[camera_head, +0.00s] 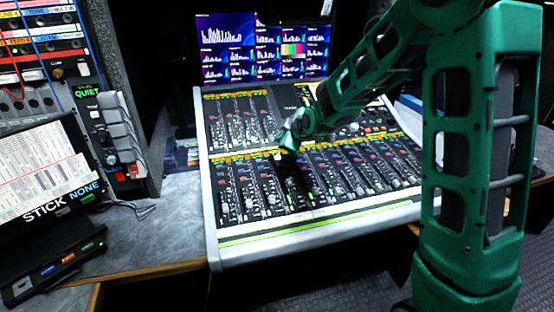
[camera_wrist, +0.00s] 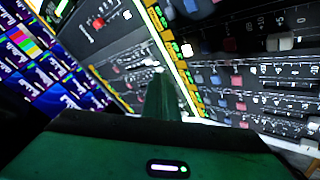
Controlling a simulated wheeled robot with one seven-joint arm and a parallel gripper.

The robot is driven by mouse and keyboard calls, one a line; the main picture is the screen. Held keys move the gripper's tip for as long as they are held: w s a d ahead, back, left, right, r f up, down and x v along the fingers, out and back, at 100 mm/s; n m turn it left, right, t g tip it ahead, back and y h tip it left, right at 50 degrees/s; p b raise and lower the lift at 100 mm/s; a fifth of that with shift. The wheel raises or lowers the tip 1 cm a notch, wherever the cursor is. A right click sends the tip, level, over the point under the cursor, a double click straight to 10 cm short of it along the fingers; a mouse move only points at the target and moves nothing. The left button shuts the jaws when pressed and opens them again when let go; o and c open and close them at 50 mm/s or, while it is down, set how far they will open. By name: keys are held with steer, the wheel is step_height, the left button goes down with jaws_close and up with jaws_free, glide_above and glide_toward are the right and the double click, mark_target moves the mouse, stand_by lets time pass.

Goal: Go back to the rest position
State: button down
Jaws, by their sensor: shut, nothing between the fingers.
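My green arm reaches in from the right in the head view. My gripper (camera_head: 287,141) is over the middle of the mixing console (camera_head: 312,215), near the upper edge of its lower fader bank. It is shut and nothing shows in it. In the wrist view my gripper (camera_wrist: 165,90) points over the console's panels, with knobs and faders on both sides of it. I cannot tell whether the fingertips touch the console surface.
Several blue monitor screens (camera_head: 265,48) stand behind the console. A rack with cables (camera_head: 40,60) is at the left, above a tilted screen (camera_head: 45,175) on the grey desk (camera_head: 150,240). An open stretch of desk lies between that screen and the console.

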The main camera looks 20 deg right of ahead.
steer(key=s+d+r+m+g+h, duration=0.1)
steer(key=s+d+m+g+h, duration=0.2)
steer(key=s+d, duration=0.65)
steer(key=s+d+r+m+g, duration=0.15)
steer(key=s+d+m, duration=0.4)
steer(key=s, duration=0.65)
steer(key=s+d+m+g+y, duration=0.1)
steer(key=s+m+g, duration=0.5)
steer(key=s, duration=2.1)
steer(key=d+m, duration=0.1)
steer(key=m, duration=0.2)
steer(key=shift+f, duration=0.4)
steer(key=shift+w+f, duration=0.25)
steer(key=shift+w, duration=0.35)
